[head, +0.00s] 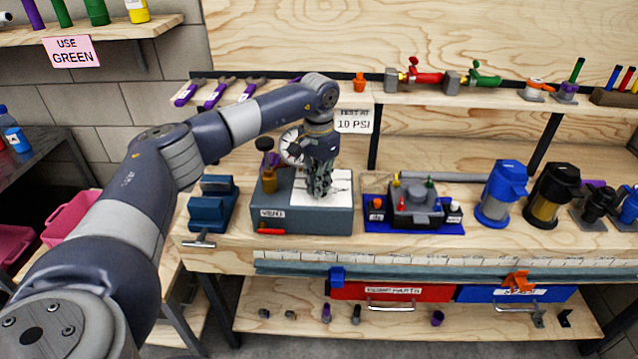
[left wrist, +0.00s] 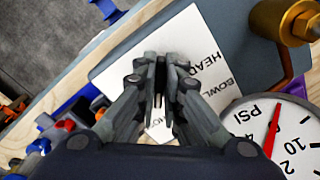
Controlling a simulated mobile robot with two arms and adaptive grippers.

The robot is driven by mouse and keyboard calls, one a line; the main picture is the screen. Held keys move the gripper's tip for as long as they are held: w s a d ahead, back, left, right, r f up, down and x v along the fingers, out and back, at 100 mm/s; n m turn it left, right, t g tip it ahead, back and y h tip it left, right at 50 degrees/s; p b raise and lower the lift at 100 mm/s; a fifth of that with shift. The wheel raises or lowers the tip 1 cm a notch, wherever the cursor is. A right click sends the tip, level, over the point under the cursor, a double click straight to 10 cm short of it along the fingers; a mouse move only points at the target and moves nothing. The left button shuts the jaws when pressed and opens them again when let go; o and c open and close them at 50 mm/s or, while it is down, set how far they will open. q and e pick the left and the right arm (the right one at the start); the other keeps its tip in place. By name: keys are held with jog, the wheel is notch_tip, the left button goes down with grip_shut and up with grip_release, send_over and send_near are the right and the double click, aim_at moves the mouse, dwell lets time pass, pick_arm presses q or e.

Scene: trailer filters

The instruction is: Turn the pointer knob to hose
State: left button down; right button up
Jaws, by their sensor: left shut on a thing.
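The grey test box (head: 315,222) marked VENT stands on the bench with a white label card (head: 341,185) on top. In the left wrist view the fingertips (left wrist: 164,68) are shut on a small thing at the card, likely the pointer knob. The fingers hide the knob and its direction. My right gripper is not in view.
A pressure gauge (head: 291,147) and a brass fitting (left wrist: 284,22) stand close beside the gripper. A blue block (head: 212,205) is left of the box, and a blue tray (head: 412,226) with fittings is right. A shelf (head: 440,97) runs behind.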

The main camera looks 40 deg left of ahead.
pick_arm(q)
jog(key=shift+w+r, duration=0.1)
jog(key=c, duration=1.7)
grip_release()
